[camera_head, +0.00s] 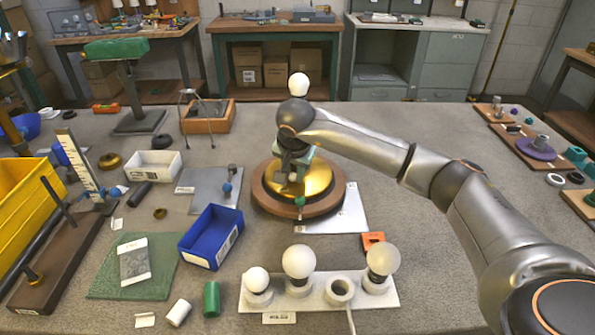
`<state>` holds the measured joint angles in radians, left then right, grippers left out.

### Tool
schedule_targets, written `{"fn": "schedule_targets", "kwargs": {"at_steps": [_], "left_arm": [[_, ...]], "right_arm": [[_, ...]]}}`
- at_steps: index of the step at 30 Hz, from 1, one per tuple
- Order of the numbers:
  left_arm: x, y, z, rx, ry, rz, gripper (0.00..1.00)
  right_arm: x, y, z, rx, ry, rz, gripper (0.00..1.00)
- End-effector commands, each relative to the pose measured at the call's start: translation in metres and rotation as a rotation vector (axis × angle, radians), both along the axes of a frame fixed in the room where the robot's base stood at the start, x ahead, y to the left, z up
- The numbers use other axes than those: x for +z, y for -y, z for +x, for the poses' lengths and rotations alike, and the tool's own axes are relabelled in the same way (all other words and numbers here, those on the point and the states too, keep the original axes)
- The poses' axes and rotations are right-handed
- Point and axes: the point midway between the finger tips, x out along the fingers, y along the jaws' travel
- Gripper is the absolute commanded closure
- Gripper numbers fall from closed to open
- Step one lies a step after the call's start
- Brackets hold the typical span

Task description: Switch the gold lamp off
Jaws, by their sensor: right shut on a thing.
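The gold lamp has a shiny gold base (318,183) on a round brown wooden turntable or board (268,202) in the middle of the table. A white bulb (299,84) shows above my right wrist, in line with the lamp; I cannot tell whether it is lit. A small green knob (300,201) shows at the base's front edge. My right gripper (292,172) reaches in from the right and points down over the gold base, shut on a part of the lamp. My wrist and gripper hide the lamp's stem and the held part. My left gripper is not in view.
A white rack (318,292) with several bulbs stands in front. A blue bin (211,237) and a white bin (153,165) are to the left. An orange block (372,241) and a white sheet (345,215) lie close to the lamp. Free grey table lies at the back right.

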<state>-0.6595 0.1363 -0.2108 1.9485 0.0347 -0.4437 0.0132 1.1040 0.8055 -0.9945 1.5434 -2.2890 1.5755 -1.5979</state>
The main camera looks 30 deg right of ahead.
Motion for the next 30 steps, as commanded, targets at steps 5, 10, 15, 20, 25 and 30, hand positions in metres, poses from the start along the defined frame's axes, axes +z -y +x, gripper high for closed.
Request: {"fn": "schedule_targets", "kwargs": {"at_steps": [5, 10, 15, 20, 25, 30], "left_arm": [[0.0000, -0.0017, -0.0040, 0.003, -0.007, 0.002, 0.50], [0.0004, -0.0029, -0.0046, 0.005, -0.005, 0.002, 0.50], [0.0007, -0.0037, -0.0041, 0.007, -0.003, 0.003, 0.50], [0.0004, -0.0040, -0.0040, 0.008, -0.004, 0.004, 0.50], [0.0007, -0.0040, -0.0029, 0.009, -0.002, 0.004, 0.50], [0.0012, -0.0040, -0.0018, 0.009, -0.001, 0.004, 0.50]], "right_arm": [[0.0019, -0.0046, 0.0055, -0.106, 0.003, 0.000, 1.00], [0.0014, -0.0064, 0.0084, -0.175, 0.002, -0.002, 1.00], [0.0014, -0.0067, 0.0101, -0.212, 0.004, 0.000, 1.00], [0.0012, -0.0067, 0.0103, -0.221, 0.004, 0.000, 1.00], [0.0012, -0.0068, 0.0104, -0.221, 0.004, 0.000, 1.00], [0.0012, -0.0068, 0.0104, -0.220, 0.005, 0.000, 0.64]]}}
